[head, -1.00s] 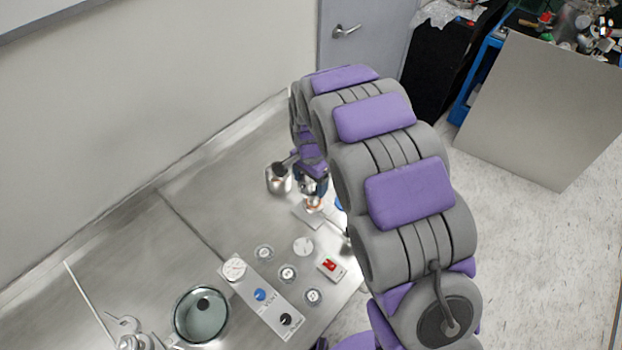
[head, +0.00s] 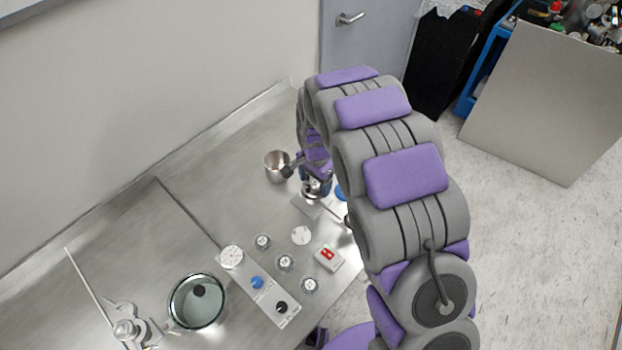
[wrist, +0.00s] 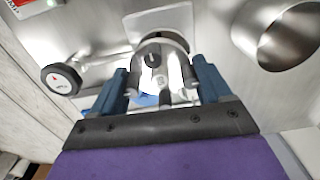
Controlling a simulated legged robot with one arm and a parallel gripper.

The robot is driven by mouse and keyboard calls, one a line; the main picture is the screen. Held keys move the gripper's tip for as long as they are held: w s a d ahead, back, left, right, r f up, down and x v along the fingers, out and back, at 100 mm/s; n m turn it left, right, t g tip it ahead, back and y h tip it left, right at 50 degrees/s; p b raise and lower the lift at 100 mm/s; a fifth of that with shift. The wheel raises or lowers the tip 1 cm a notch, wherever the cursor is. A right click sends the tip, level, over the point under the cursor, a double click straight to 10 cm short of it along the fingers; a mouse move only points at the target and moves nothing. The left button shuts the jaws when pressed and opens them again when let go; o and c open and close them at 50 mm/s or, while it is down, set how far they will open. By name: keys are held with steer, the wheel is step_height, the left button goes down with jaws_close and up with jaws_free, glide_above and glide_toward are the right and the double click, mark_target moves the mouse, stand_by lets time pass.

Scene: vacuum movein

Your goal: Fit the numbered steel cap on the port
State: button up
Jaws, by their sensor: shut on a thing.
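My gripper (head: 317,186) is low over the bench in the head view, above a square metal plate (head: 313,207). In the wrist view my gripper (wrist: 163,82) has its two blue fingers closed on either side of a shiny round steel piece, apparently the cap (wrist: 153,61). It sits against or just above a round fitting on the square plate (wrist: 160,20), likely the port. I cannot tell whether they touch, and no number is readable.
An open steel cup (head: 277,165) stands close beside my gripper. A control panel (head: 261,284) with knobs, a red display box (head: 328,257), a white disc (head: 301,235) and a round glass-topped vessel (head: 197,302) are nearer. A round gauge (wrist: 62,80) is left in the wrist view.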

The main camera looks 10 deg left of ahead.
steer(key=shift+d, duration=0.1)
steer(key=shift+a+f, duration=0.1)
steer(key=shift+a, duration=0.95)
steer(key=shift+d, duration=0.5)
steer(key=shift+a, duration=0.15)
steer(key=shift+d+p, duration=0.35)
steer(key=shift+a, duration=0.4)
steer(key=shift+d+f, duration=0.15)
steer(key=shift+d, duration=0.15)
steer(key=shift+a+f, duration=0.2)
steer(key=shift+f, duration=0.05)
